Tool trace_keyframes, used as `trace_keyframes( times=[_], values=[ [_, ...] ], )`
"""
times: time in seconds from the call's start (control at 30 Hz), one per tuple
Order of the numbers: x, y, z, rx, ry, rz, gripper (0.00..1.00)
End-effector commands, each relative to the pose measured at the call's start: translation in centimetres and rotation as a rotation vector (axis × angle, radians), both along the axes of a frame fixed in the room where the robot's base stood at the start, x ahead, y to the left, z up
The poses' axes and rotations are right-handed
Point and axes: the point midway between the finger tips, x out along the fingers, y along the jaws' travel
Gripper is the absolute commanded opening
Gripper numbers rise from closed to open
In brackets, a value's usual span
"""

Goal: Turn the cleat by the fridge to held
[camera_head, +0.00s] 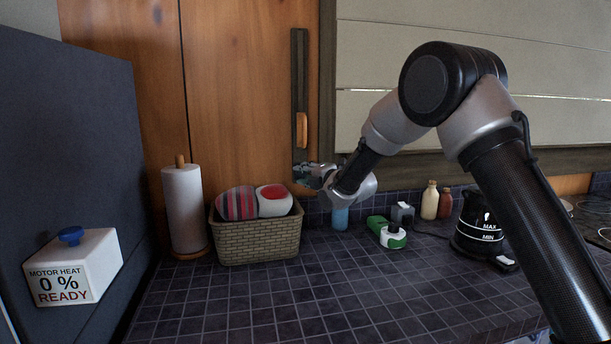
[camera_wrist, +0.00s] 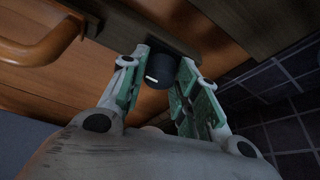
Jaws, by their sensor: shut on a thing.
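In the wrist view a dark round knob (camera_wrist: 157,72) with a short white mark sits on a dark wooden strip. It looks like the cleat. My gripper (camera_wrist: 158,84) has its green-padded fingers on both sides of the knob and is shut on it. In the head view my gripper (camera_head: 306,173) is at the lower end of the dark vertical strip on the timber wall, and hides the knob. I see no label that tells which way the knob reads.
An orange wooden handle (camera_head: 301,130) is above my gripper. Below stand a wicker basket (camera_head: 258,243), a paper towel roll (camera_head: 184,208) and a blue bottle (camera_head: 340,218). A white box with a blue knob (camera_head: 71,236) is on the dark panel at left. The tiled counter's front is clear.

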Motion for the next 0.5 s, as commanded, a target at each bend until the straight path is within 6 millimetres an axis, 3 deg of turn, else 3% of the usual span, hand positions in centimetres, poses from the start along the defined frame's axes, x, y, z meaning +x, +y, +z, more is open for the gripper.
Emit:
trace_keyframes(
  times=[0.23,0.27,0.3,0.37,0.5],
  values=[
    [-0.05,0.04,-0.17,-0.003,0.002,0.001,0.07],
    [-0.05,0.04,-0.17,-0.002,0.003,0.001,0.36],
    [-0.04,0.03,-0.17,-0.002,0.003,0.001,0.44],
    [-0.04,0.03,-0.15,-0.001,0.002,0.0,0.53],
    [-0.02,0.02,-0.09,-0.001,0.001,0.001,0.53]
  ],
)
